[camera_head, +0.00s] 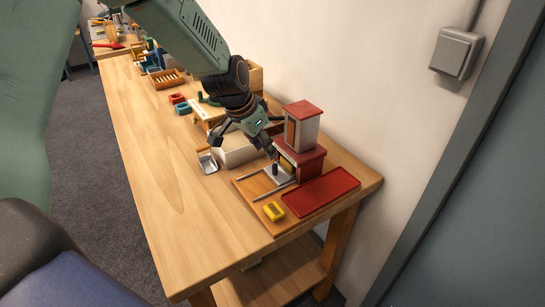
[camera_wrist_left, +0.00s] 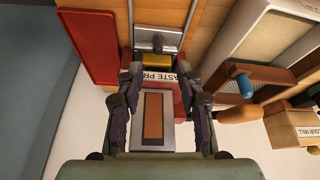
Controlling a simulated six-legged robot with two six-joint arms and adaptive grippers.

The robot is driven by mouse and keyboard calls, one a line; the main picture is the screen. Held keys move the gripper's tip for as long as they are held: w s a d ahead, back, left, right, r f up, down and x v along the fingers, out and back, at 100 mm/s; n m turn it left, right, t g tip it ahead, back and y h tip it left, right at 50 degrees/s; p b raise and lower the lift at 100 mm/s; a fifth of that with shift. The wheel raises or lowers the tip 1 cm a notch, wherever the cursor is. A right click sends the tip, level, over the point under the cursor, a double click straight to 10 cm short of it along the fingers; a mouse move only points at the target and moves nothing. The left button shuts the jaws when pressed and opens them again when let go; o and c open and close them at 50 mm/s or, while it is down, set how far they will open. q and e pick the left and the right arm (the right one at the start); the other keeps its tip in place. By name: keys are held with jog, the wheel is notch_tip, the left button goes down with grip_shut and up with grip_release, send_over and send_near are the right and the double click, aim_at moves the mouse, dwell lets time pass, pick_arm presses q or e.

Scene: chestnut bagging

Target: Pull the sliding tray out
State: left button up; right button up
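The paste press, a red and cream machine (camera_head: 301,130), stands on a wooden board (camera_head: 262,190); its lettered front shows partly in the left wrist view (camera_wrist_left: 161,78). A small metal tray with a dark upright knob (camera_head: 276,170) sits between two rails at its base. In the left wrist view the metal tray (camera_wrist_left: 158,40) lies beyond a yellow block (camera_wrist_left: 155,60). My left gripper (camera_head: 245,148) is open beside the press. In the left wrist view its fingers (camera_wrist_left: 158,72) stand apart on both sides of the press front, with no visible grip on the tray. My right gripper is not in view.
A cream box (camera_head: 238,150) and a metal scoop (camera_head: 208,162) are left of the press. The wall is close behind; the table's left front is clear.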

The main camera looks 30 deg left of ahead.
aim_at(274, 164)
pick_arm(q)
jog(key=b+x, duration=0.1)
jog(key=x, duration=0.2)
jog(key=b+x, duration=0.1)
jog(key=x, duration=0.3)
jog(key=shift+s+d, duration=0.1)
jog(key=shift+s, duration=0.15)
jog(key=shift+w+d+f, duration=0.1)
jog(key=shift+w+f, duration=0.2)
jog(key=shift+f, duration=0.15)
jog(key=shift+d+r, duration=0.1)
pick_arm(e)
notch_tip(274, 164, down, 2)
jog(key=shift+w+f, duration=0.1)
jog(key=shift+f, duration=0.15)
pick_arm(q)
jog(key=c, duration=0.4)
grip_shut()
jog(key=shift+w, duration=0.1)
